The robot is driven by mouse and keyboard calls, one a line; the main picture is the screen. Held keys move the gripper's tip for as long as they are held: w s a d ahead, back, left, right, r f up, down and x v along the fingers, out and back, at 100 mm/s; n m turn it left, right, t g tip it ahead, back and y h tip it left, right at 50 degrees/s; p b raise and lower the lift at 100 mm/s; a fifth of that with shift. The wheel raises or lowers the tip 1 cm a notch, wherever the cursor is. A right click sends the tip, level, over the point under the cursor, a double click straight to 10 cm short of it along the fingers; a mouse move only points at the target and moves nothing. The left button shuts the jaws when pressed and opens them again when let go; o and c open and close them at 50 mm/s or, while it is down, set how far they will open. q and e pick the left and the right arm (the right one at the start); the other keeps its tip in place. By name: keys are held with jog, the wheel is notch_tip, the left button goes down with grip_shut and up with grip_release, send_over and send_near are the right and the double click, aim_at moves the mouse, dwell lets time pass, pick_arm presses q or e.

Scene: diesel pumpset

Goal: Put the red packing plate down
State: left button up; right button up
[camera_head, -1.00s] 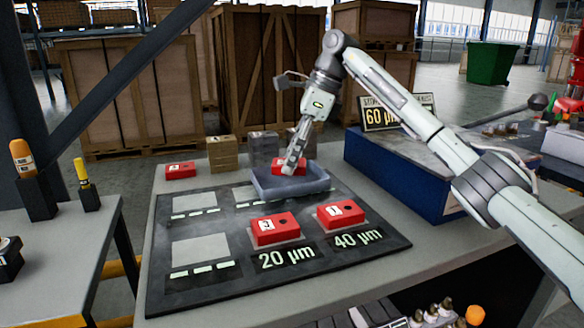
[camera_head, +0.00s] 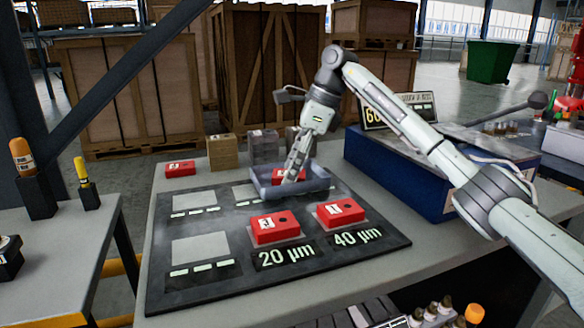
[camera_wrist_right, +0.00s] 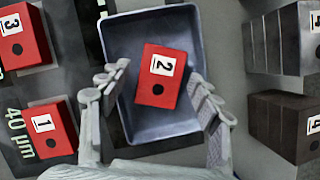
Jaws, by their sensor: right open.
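The red packing plate (camera_wrist_right: 163,76), labelled 2, lies in a shallow grey-blue tray (camera_wrist_right: 193,124), slightly turned. In the head view the tray (camera_head: 318,189) stands at the back of the dark mat, and the plate (camera_head: 279,174) is partly hidden by my right gripper (camera_head: 291,177). In the right wrist view my right gripper (camera_wrist_right: 158,92) is open. Its fingers are on either side of the plate, with a visible gap on each side. My left gripper is not in view.
Red plates sit on the mat (camera_head: 197,290) at the 20 µm (camera_head: 274,228) and 40 µm (camera_head: 340,212) marks. Another red plate (camera_head: 180,169) lies at the table's back left. Several blocks (camera_head: 223,152) stand behind the tray. A blue box (camera_head: 395,178) is at the right.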

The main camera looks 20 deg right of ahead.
jog(key=v, duration=1.2)
jog(key=shift+r, duration=0.15)
